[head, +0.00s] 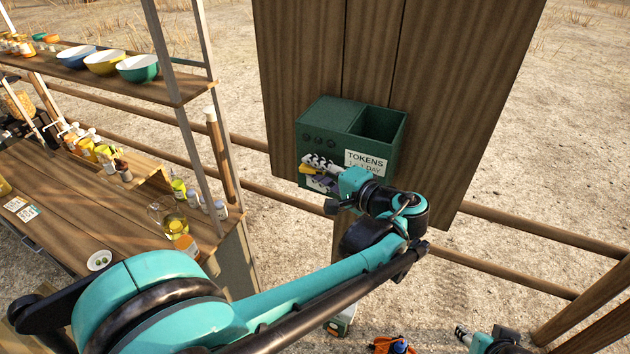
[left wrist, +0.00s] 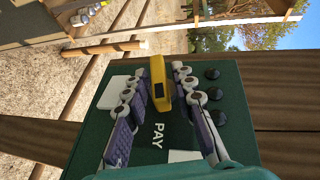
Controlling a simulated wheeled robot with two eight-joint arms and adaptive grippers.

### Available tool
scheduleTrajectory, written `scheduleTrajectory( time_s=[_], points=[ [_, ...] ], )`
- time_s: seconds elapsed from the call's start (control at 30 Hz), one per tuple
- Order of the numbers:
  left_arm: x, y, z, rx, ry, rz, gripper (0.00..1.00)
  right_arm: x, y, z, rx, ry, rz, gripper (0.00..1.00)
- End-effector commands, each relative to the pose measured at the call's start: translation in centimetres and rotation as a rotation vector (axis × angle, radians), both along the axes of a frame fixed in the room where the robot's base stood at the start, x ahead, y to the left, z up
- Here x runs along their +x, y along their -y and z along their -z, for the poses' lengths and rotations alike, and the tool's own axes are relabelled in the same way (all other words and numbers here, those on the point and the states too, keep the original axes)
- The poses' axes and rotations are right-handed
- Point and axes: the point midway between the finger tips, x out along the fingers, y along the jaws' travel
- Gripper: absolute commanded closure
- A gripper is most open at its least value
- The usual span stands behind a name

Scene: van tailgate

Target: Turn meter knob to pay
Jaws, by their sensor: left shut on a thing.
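The green token box (head: 352,133) is fixed to a brown wooden board and has a "TOKENS" label. Its front shows in the left wrist view (left wrist: 232,120), with the word "PAY" and black round buttons (left wrist: 215,95). The yellow knob (left wrist: 159,90) stands out from that front, and a bit of it shows in the head view (head: 306,169).
A wooden counter (head: 60,215) with bottles and a jug (head: 168,217) stands at the left. Bowls (head: 137,68) sit on a shelf above it. Wooden rails (head: 500,270) run behind the board. Sandy ground is open at the right.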

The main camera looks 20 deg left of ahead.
Motion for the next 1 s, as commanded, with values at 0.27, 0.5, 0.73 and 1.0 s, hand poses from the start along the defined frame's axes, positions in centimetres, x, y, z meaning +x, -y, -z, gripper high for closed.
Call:
scheduleTrajectory(
  time_s=[0.27, 0.5, 0.73, 1.0],
  points=[
    [0.0, 0.0, 0.4, 0.141, 0.004, 0.001, 1.0, 0.0, 0.0, 2.6, 0.0, 0.0, 0.0, 0.6],
    [0.1, 0.0, 0.3, 0.191, 0.005, 0.002, 1.0, 0.0, 0.0, 3.2, 0.0, 0.0, 0.0, 0.6],
    [0.1, 0.1, 0.1, 0.201, 0.006, 0.004, 1.0, 0.0, 0.0, 3.2, 0.0, 0.0, 0.0, 0.6],
    [0.2, 0.1, 0.0, 0.201, 0.007, 0.006, 0.71, 0.0, 0.0, 3.2, 0.0, 0.0, 0.0, 0.6]
  ],
)
